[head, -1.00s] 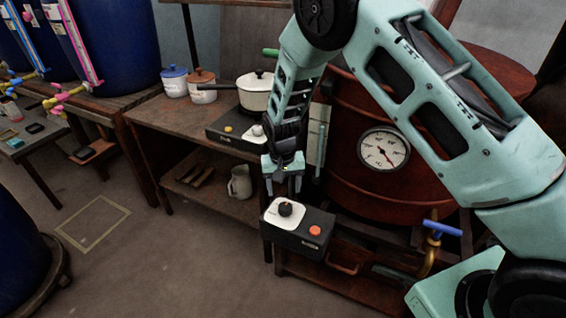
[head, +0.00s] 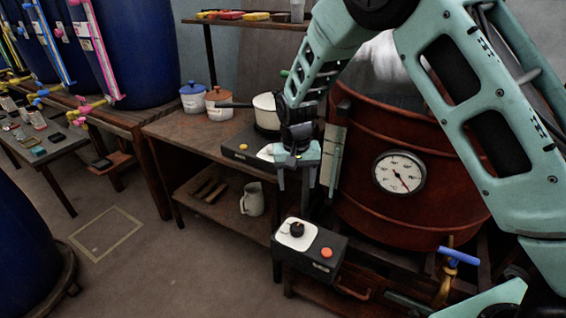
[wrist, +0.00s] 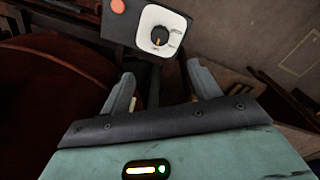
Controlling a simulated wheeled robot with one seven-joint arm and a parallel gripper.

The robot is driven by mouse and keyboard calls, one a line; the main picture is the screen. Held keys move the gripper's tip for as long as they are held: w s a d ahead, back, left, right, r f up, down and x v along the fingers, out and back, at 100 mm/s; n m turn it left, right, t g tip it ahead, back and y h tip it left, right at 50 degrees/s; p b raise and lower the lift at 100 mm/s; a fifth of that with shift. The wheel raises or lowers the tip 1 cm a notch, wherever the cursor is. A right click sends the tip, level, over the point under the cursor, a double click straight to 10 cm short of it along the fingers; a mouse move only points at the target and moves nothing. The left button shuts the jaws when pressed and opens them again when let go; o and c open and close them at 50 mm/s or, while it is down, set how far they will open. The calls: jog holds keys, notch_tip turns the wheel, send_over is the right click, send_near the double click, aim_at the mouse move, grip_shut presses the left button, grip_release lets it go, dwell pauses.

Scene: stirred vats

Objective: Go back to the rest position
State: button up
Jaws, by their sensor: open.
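My gripper (head: 294,180) hangs fingers down above the black control box (head: 309,254), apart from it. Its two fingers are spread with nothing between them; they also show in the wrist view (wrist: 160,85). The box carries a dark knob on a white plate and an orange button. In the wrist view the knob (wrist: 159,37) lies beyond the fingertips. My arm comes down from the upper right in the head view and covers part of the red vat (head: 400,215) with its round dial gauge (head: 399,172).
A wooden bench (head: 190,135) left of my gripper holds a blue-lidded pot (head: 194,100), a brown-lidded pot (head: 219,105) and a white pan (head: 266,110) on a hotplate. A jug (head: 252,199) stands on its lower shelf. A blue-handled tap (head: 458,257) sticks out low right. Floor at left front is open.

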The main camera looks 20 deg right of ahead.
jog(key=shift+r, duration=0.1)
jog(key=s+a+r+n+y+p, duration=0.1)
jog(key=s+a+r+n+p, duration=0.25)
jog(key=s+r, duration=0.7)
jog(key=s+a+r+n+y+p, duration=0.15)
jog(key=s+a+r+n, duration=0.4)
jog(key=s, duration=0.75)
jog(key=s+d+r+p, duration=0.1)
jog(key=s+r, duration=0.1)
jog(key=s, duration=0.3)
jog(key=s+d+r+n+h, duration=0.1)
jog(key=s+d+r, duration=0.1)
jog(key=s, duration=0.3)
jog(key=shift+d+p, duration=0.3)
jog(key=shift+p, duration=0.1)
